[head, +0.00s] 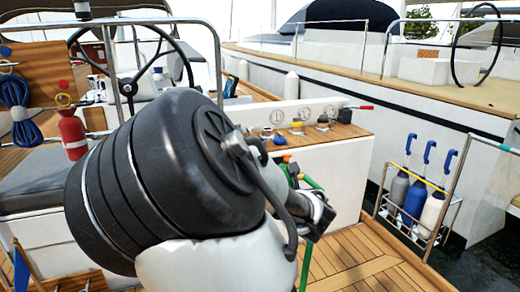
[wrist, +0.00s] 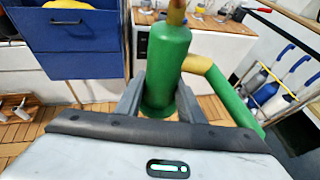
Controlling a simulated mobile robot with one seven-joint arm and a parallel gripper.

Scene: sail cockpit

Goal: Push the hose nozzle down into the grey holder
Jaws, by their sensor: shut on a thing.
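The hose nozzle (wrist: 162,55) is a green body with a brownish-orange tip at the top of the wrist view. My gripper (wrist: 160,105) is shut on it, one grey finger on each side. A yellow-tan piece (wrist: 205,72) joins its right side and leads to a green hose (wrist: 232,103). In the head view, my arm hides most of the nozzle; a bit of green (head: 289,168) shows behind it, and green hose (head: 305,265) hangs below. I cannot make out the grey holder in either view.
A rack (head: 440,215) of blue-topped fenders is at the right. A blue box (wrist: 80,45) is at the wrist view's upper left. Wooden deck (head: 370,255) is clear at lower right.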

